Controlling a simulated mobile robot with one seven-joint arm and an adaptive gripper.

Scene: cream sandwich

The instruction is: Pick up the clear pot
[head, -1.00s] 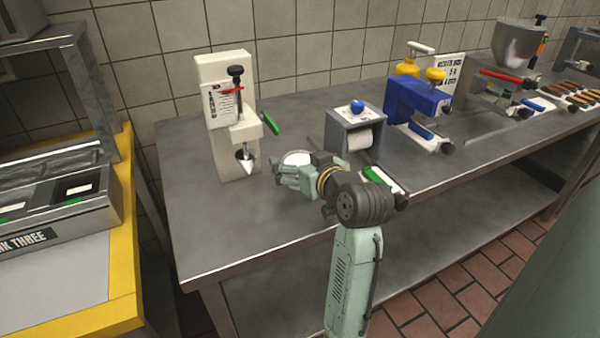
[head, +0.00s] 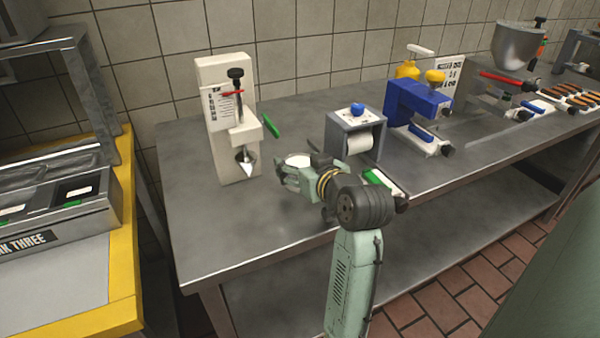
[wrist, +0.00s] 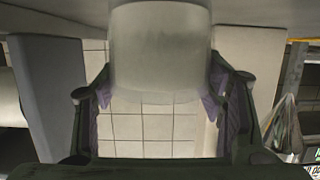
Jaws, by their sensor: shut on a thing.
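The clear pot (wrist: 160,50) is a see-through, frosted cylinder in the wrist view, standing between the two finger pads of my gripper (wrist: 160,95). My gripper is shut on it, with a purple pad at each side. In the head view, the pot (head: 298,160) shows only as a pale round top behind my gripper (head: 288,174). My fingers hide its lower part there. I cannot tell whether its base touches the counter.
A cream dispenser (head: 222,110) with a metal nozzle stands to the left on the steel counter (head: 210,235). A grey roll dispenser (head: 355,125) is close behind my gripper to the right, and a blue machine (head: 420,105) is beyond it. The counter's front left is clear.

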